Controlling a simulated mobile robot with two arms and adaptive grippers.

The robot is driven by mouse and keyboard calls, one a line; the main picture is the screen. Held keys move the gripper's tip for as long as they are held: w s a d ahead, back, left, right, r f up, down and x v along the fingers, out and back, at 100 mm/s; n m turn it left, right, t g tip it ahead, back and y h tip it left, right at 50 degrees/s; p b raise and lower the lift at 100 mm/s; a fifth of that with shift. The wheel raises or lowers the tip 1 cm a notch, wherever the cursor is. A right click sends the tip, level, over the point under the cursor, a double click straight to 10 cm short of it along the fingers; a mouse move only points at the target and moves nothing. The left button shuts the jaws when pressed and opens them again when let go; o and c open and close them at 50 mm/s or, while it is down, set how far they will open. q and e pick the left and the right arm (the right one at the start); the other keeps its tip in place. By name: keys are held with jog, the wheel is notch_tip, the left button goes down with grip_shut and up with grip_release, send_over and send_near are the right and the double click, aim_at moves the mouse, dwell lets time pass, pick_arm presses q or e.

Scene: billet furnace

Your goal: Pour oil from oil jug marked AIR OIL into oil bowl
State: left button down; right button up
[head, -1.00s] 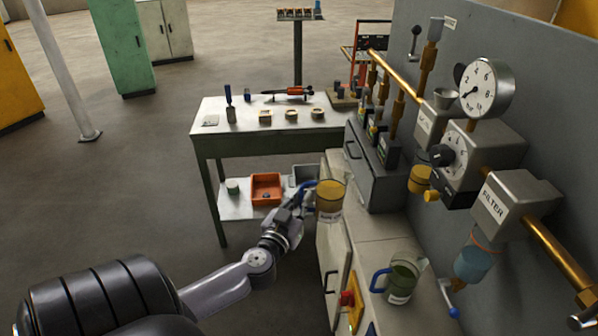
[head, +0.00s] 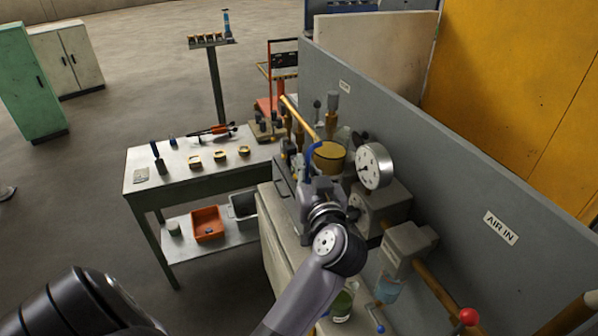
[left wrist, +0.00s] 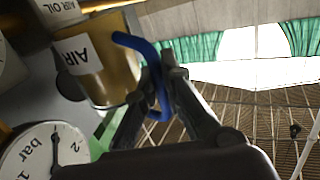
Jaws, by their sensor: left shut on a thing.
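My left gripper (head: 320,184) is shut on the blue handle of an oil jug (head: 329,157) with amber oil. The jug is held up near the wall panel, left of the pressure gauge. In the left wrist view the jug (left wrist: 112,70) shows a white label reading AIR; the rest of the label is out of sight. The blue handle (left wrist: 140,45) sits between the fingers (left wrist: 163,75). A plate reading AIR OIL (left wrist: 62,8) is close behind the jug. The oil bowl is not clearly seen; the jug and my arm cover that area. My right gripper is not in view.
The gauge (head: 375,166) and brass pipe (head: 440,290) are close on the right, along the grey panel (head: 450,170). A second jug with green liquid (head: 342,303) stands low on the cabinet. A workbench (head: 160,182) with small parts is left.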

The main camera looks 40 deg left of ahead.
pick_arm(q)
jog(key=shift+d+r, duration=0.3)
jog(key=shift+r, duration=0.35)
jog(key=f+m, duration=0.1)
jog(key=f+g, duration=0.1)
jog(key=shift+s+f+m+h, duration=0.2)
jog(key=shift+f+m+h, duration=0.2)
jog(key=shift+d+r+m+g+h+p, duration=0.2)
jog(key=shift+r+m+g+p, duration=0.1)
jog(key=shift+r+p, duration=0.25)
jog(key=shift+d+r+m+g+h+p, duration=0.1)
jog(key=shift+d+r+m+g+p, duration=0.15)
jog(key=shift+r+p, duration=0.3)
jog(key=shift+f, duration=0.1)
jog(key=shift+a, duration=0.1)
dwell(0.5)
